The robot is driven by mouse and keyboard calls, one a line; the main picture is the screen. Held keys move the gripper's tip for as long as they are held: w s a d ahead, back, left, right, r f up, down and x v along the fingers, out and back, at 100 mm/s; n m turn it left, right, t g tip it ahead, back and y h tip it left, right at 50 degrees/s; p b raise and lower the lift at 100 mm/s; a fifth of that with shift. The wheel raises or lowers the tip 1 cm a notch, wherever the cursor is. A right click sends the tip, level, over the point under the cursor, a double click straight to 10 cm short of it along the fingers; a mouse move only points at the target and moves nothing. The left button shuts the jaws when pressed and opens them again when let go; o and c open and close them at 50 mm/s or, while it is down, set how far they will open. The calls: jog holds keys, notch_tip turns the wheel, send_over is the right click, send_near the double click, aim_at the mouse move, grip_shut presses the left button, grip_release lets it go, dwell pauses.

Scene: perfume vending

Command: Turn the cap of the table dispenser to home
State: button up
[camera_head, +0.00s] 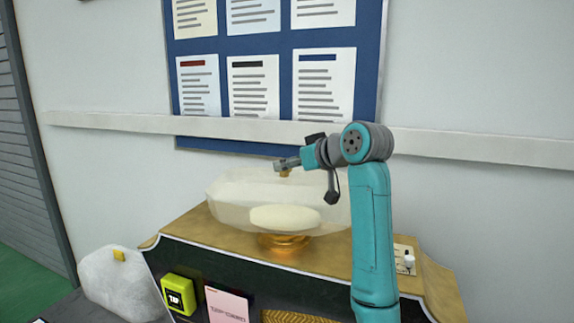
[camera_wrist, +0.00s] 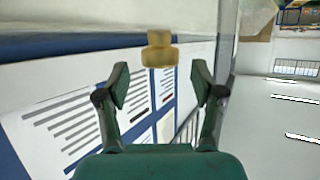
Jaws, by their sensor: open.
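The table dispenser (camera_head: 232,202) is a wide, pale translucent bottle with cream contents, standing on a round gold foot on the counter. Its small gold cap (camera_head: 285,175) shows at the top, partly hidden by my gripper (camera_head: 284,164). In the wrist view, the gold cap (camera_wrist: 159,50) has a narrow upper part and a wider lower part. It lies just beyond the fingertips of my gripper (camera_wrist: 160,82), roughly centred between them. The fingers are open, with a gap on both sides of the cap and no visible contact.
The counter (camera_head: 190,228) has a gold top and dark front. A wall rail (camera_head: 450,142) and blue notice board (camera_head: 370,60) are behind.

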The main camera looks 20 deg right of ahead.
jog(key=shift+x, duration=1.15)
grip_shut()
jog(key=shift+a, duration=0.1)
jog(key=shift+a+m+h, duration=0.1)
jog(key=shift+m+h, duration=0.3)
jog(key=shift+m+t+h, duration=0.4)
jog(key=shift+m+h, duration=0.7)
jog(key=shift+h, duration=0.2)
